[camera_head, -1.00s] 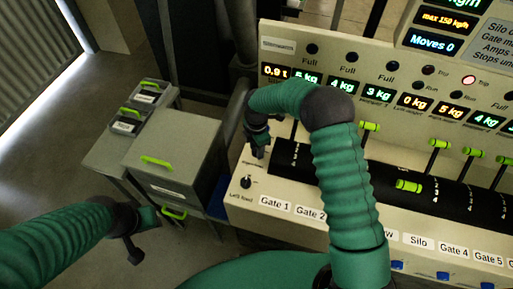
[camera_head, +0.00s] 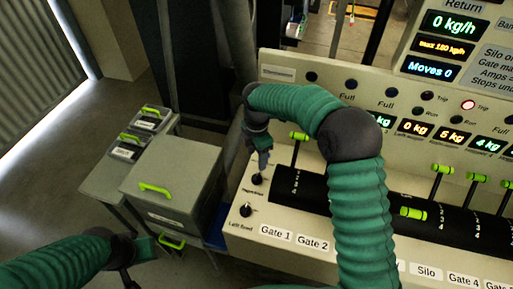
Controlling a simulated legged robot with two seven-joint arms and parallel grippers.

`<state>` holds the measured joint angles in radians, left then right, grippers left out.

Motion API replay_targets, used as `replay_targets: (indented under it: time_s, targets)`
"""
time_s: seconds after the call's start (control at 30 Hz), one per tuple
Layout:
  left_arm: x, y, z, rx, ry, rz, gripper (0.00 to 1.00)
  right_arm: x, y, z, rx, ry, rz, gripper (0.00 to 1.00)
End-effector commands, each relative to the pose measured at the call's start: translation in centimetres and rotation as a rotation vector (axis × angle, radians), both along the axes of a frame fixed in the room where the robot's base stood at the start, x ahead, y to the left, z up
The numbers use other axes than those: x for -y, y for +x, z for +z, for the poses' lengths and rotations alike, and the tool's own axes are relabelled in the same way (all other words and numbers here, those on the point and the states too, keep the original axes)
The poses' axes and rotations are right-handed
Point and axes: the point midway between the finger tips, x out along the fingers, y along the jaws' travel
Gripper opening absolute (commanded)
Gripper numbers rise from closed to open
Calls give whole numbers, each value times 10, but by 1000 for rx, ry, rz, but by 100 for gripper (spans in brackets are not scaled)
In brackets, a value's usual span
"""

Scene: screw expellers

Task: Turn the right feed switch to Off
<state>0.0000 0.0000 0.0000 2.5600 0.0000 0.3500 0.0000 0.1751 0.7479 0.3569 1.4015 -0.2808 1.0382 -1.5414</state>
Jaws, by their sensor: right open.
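The control panel (camera_head: 290,195) shows a small dark knob labelled Left feed (camera_head: 246,210) at its left end. Another dark knob (camera_head: 257,179) sits just above it, its label too blurred to read surely. I can read no Right feed label; the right arm covers part of the panel. My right gripper (camera_head: 263,160) is open, pointing down just above the upper knob with nothing visible in it; whether it touches the knob I cannot tell. My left gripper (camera_head: 130,272) is low at the left, away from the panel, its jaws unclear.
Green-tipped gate levers (camera_head: 299,136) stand along a black drum (camera_head: 340,205) right of the knobs. A grey box (camera_head: 172,176) with a green handle and smaller boxes (camera_head: 137,137) stand left of the panel. Open floor lies at the far left.

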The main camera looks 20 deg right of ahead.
Motion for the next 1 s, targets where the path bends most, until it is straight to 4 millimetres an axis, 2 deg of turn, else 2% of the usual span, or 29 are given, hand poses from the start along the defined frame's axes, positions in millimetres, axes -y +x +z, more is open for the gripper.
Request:
replay_targets:
  time_s: [0.03, 0.13, 0.3, 0.77, 0.87, 0.97, 1.0]
  targets:
    - [0, 0, -3, 0, 0, 0, 36, 0, 2, 13, 6, 0, 0, 57]
    - [0, 0, -4, 0, 0, 0, 36, 0, 2, 34, 4, 1, 0, 57]
    - [0, 0, -4, 0, 0, 0, 36, 0, 1, 52, 0, 1, 0, 57]
    - [0, 0, -4, 0, 0, 0, 36, 0, 0, 53, 0, 0, -3, 57]
    - [0, 0, -4, 0, 0, 0, 36, -2, -9, 51, 8, -5, -79, 57]
    - [0, 0, -4, 0, 0, 0, 36, -4, -38, 45, 40, -9, -311, 57]
    - [0, 0, -4, 0, 0, 0, 36, -2, -55, 41, 60, -6, -448, 57]
